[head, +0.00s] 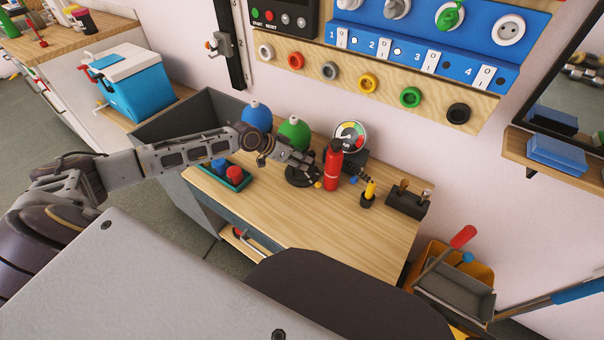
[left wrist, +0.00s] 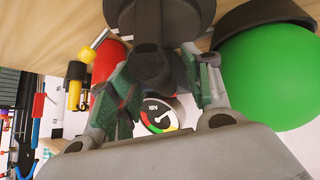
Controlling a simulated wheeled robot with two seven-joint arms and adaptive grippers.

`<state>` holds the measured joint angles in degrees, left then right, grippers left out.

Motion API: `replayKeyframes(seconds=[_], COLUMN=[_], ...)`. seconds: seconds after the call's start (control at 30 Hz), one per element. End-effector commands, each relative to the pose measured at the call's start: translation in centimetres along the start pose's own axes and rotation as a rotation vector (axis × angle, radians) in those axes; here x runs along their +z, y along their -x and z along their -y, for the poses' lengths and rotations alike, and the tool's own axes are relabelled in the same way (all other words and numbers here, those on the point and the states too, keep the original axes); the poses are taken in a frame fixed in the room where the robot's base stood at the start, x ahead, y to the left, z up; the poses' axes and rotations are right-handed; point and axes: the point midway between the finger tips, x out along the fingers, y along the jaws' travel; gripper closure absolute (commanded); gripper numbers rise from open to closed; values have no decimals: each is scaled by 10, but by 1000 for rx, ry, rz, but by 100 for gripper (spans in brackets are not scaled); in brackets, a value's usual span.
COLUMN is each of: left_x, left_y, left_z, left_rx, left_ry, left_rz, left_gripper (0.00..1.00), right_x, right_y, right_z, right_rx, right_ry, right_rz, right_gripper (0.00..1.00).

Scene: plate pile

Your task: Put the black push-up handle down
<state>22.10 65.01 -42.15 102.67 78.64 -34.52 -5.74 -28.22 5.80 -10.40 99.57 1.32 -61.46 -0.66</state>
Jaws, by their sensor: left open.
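The black push-up handle (head: 299,179) stands on the wooden worktop, its round base resting on the wood. In the left wrist view its dark grip (left wrist: 152,68) shows between my fingers, with the round base (left wrist: 178,14) beyond. My left gripper (head: 306,162) is open at the handle, with one finger on each side of the grip; it also shows in the left wrist view (left wrist: 160,72). Whether a finger still touches the grip is hard to tell. In the head view the gripper hides part of the handle. My right gripper is not in view.
A green tray (head: 238,184) lies left. The worktop's front (head: 310,225) is clear.

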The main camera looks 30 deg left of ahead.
Motion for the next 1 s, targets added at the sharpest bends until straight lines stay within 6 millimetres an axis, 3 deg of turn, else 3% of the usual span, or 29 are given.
replayKeyframes(seconds=[0.23,0.63,1.0], left_x=[0,0,-3], left_y=[0,0,1], left_z=[0,0,0], left_rx=[0,0,0], left_ry=[0,0,-1], left_rz=[0,0,-6], left_gripper=[51,100,100], right_x=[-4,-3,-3], right_y=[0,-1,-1], right_z=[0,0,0], right_rx=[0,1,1], right_ry=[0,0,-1], right_rz=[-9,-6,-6], right_gripper=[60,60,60])
